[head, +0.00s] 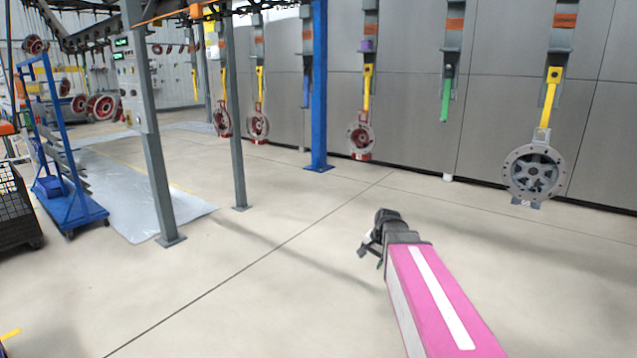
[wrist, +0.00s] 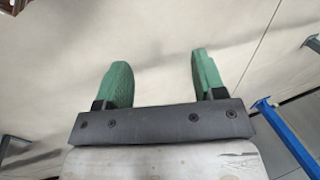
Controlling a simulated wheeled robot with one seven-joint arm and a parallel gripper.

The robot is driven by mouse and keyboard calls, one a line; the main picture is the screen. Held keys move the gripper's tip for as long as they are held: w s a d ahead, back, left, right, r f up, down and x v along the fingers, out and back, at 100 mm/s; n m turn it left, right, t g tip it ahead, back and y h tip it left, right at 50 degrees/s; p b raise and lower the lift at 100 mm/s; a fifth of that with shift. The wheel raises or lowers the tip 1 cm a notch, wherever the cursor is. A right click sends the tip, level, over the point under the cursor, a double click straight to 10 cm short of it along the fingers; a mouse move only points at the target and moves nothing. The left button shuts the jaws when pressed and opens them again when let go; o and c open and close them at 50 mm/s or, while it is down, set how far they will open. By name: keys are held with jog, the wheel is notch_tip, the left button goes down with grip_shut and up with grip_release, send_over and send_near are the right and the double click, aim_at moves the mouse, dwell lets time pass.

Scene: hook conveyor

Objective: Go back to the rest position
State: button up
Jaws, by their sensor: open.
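My gripper (head: 368,247) is at the end of my pink arm in the head view, held out over bare floor, apart from everything around it. In the wrist view its two green fingers (wrist: 156,82) stand wide apart with nothing between them. Only pale floor shows past the fingertips. Its fingers are small and partly hidden in the head view.
Hooks with wheel-like parts hang along the grey wall, the nearest a grey flanged part (head: 533,173) at right. A blue post (head: 318,90) and a grey post (head: 150,150) stand on the floor. A blue cart (head: 75,213) and a black mesh bin (head: 14,205) are at left. The middle floor is clear.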

jog(key=s+f+n+g+h, duration=0.1)
jog(key=s+f+n+h, duration=0.1)
jog(key=s+f+n, duration=0.4)
jog(key=s+f, duration=0.4)
jog(key=s, duration=0.4)
jog(key=shift+d+f+n+g, duration=0.15)
jog(key=shift+f+n+g, duration=0.15)
jog(key=shift+f+g, duration=0.1)
